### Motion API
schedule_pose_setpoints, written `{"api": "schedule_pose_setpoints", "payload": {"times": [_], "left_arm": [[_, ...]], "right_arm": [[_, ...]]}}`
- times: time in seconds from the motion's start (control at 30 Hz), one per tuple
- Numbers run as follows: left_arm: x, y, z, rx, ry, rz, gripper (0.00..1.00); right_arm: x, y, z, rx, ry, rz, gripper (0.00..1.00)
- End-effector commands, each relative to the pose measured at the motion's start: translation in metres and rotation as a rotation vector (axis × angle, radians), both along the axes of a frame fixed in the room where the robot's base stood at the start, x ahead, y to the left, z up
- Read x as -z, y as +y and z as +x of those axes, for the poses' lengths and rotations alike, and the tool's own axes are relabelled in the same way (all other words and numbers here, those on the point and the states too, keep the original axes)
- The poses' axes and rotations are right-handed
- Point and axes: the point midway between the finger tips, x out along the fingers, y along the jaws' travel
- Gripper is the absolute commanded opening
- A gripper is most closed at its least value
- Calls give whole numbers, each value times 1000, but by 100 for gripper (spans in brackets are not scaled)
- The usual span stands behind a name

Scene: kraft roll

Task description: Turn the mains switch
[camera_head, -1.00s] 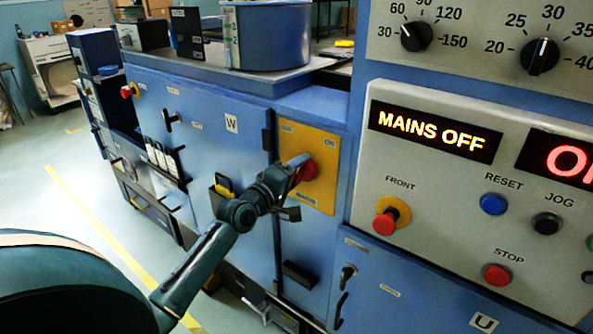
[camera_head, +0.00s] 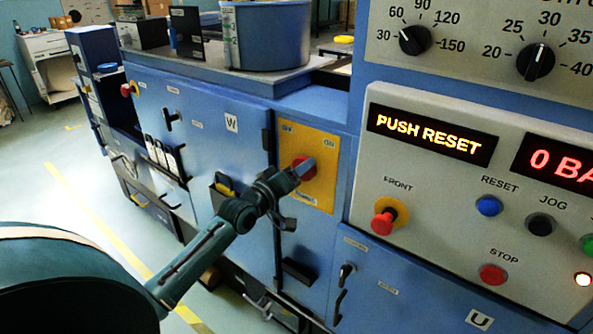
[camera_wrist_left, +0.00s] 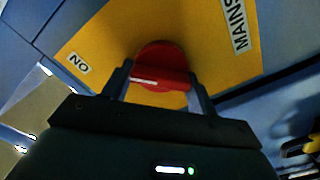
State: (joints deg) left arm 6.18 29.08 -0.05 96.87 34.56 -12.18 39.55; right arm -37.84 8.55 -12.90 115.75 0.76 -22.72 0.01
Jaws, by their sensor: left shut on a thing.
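The mains switch (camera_head: 308,169) is a red rotary knob on a yellow plate (camera_head: 323,192) on the blue cabinet front. My left gripper (camera_head: 300,170) reaches it from the lower left and is shut on it. In the left wrist view the red knob (camera_wrist_left: 160,55) has a raised grip bar with a white line, lying across the picture between my two fingers (camera_wrist_left: 160,86). Labels "MAINS" and "NO" (upside-down or turned "ON") show on the plate there. The left display (camera_head: 431,134) reads "PUSH RESET". My right gripper is not in view.
The grey control panel (camera_head: 440,230) at the right carries a blue reset button (camera_head: 489,206), a black jog button (camera_head: 541,224), a red stop button (camera_head: 493,275) and a red front button (camera_head: 383,222). A blue drum (camera_head: 270,35) stands on top. Floor at the left is clear.

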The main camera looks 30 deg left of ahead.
Motion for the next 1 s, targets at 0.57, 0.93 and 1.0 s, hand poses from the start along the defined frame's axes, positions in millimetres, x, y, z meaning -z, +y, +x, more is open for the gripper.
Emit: {"api": "schedule_pose_setpoints", "payload": {"times": [0.57, 0.93, 1.0], "left_arm": [[0, 0, 0, 0, 1, 7, 79], [2, 1, -8, 0, 3, 4, 80], [2, 1, -17, 0, 3, 4, 80]], "right_arm": [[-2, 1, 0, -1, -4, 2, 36], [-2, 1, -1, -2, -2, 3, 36], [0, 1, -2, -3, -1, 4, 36]]}}
